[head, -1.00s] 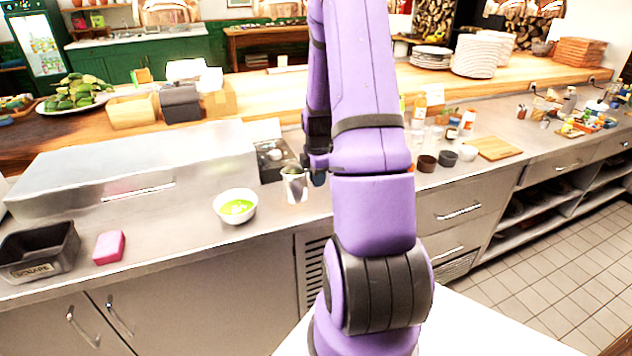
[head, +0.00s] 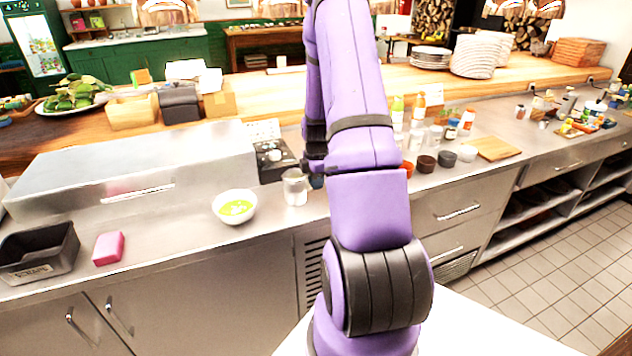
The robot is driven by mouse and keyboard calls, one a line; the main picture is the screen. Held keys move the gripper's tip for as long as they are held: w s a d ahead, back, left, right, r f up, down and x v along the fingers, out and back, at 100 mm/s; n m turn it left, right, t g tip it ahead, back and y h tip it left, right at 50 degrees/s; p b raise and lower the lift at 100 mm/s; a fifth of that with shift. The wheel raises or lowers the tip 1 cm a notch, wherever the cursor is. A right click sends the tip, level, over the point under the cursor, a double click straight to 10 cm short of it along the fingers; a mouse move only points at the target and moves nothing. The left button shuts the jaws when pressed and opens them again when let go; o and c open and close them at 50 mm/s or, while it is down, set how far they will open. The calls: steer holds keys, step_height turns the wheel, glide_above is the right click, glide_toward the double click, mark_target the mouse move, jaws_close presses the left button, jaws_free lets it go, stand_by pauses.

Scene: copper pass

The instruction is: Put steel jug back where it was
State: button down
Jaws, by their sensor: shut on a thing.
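The steel jug (head: 295,190) is a small shiny metal cup near the middle of the steel counter (head: 160,222). It looks upright, just right of the white bowl. My gripper (head: 308,172) is at the jug's upper right side and is shut on it. My purple arm hides part of the gripper and what lies behind it. I cannot tell whether the jug's base touches the counter.
A white bowl (head: 234,207) with green contents stands close left of the jug. A black appliance (head: 271,160) is behind it. A pink sponge (head: 108,248) and dark tin (head: 38,252) are at left. Small dark bowls (head: 447,158) and a wooden board (head: 497,148) are at right.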

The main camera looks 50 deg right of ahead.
steer(key=shift+f, duration=0.1)
steer(key=c, duration=1.2)
jaws_free()
